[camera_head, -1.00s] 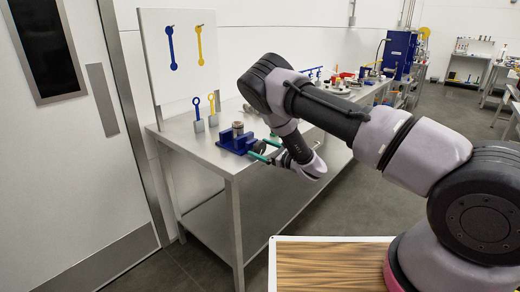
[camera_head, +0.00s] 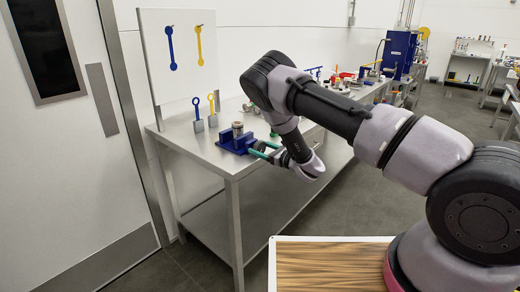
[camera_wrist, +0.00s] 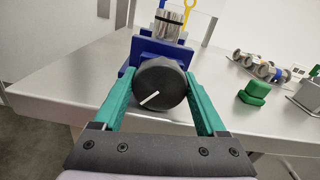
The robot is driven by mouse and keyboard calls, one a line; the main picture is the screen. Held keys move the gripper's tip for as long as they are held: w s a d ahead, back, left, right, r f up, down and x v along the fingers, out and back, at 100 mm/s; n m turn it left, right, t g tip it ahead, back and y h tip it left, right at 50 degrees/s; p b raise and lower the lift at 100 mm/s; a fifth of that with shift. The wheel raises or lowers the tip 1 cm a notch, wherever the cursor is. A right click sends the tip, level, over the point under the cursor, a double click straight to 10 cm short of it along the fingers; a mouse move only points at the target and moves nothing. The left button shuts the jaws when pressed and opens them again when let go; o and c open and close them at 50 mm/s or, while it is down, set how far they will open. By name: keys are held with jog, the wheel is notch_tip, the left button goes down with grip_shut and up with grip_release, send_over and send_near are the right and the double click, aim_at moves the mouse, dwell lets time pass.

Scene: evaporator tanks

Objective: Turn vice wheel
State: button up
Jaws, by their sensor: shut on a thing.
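The blue vice (camera_head: 237,141) sits near the front edge of the steel table, with a metal cylinder (camera_head: 238,128) upright in it. In the wrist view the vice (camera_wrist: 158,50) is straight ahead, with the cylinder (camera_wrist: 167,24) above it. The black vice wheel (camera_wrist: 160,84) faces the wrist camera and has a white line slanting up to the right. My gripper (camera_wrist: 158,85) is shut on the wheel, one green finger on each side. In the head view my gripper (camera_head: 263,151) reaches the vice from the right; the wheel is mostly hidden there.
The steel table (camera_head: 190,145) carries blue and yellow wrenches in stands behind the vice. A white board (camera_head: 180,55) with hanging wrenches stands at the back. In the wrist view a green nut (camera_wrist: 253,93) and metal parts (camera_wrist: 262,66) lie right of the wheel.

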jog(key=m, duration=0.3)
jog(key=shift+d+m, duration=0.1)
jog(key=shift+m, duration=1.7)
jog(key=o, duration=1.3)
jog(key=v, duration=1)
jog(key=shift+s+d, duration=0.25)
jog(key=shift+d, duration=0.05)
